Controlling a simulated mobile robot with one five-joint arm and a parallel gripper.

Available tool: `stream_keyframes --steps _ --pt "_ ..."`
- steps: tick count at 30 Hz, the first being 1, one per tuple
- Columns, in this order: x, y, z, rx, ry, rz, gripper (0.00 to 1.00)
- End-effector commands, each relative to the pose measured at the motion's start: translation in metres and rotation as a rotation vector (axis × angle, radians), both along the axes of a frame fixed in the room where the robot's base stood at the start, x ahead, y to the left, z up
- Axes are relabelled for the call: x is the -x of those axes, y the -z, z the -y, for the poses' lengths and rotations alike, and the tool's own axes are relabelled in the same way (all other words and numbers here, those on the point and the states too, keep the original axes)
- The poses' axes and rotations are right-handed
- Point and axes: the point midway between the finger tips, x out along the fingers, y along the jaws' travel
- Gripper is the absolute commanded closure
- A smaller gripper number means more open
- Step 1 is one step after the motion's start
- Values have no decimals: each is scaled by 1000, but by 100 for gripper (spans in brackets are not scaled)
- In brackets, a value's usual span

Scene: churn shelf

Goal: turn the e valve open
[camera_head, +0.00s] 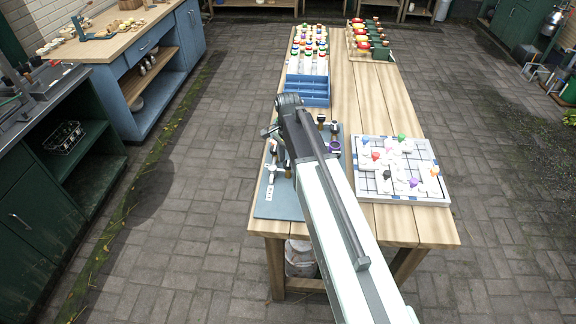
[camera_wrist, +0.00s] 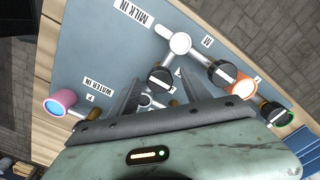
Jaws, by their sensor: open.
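The blue-grey valve board (camera_head: 268,210) lies on the wooden table, partly hidden by my arm in the head view. In the wrist view the board (camera_wrist: 90,48) carries white pipes and several black knobs with white bars. One black knob (camera_wrist: 160,79) shows between the fingers of my gripper (camera_wrist: 160,76), which is open; I cannot tell whether they touch it. Another black knob (camera_wrist: 222,73) is to the right, and a third (camera_wrist: 272,114) is farther right. I read the labels MILK IN, WATER IN and M; no E label is readable, so I cannot tell which knob is e.
A pink and blue pipe end (camera_wrist: 60,102) and an orange ring (camera_wrist: 241,87) stand on the board. A white grid board (camera_head: 400,185) with coloured pieces sits to the right. A blue tray (camera_head: 307,91) and rows of bottles (camera_head: 308,50) stand beyond.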

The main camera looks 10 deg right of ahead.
Motion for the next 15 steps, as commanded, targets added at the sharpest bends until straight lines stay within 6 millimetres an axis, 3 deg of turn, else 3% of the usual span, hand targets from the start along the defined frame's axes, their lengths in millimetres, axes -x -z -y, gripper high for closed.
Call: stream_keyframes --steps 3,9,15 --pt "0 -2 0 0 0 0 47" --pt "0 -2 0 0 0 0 100" --pt "0 -2 0 0 -9 0 100"
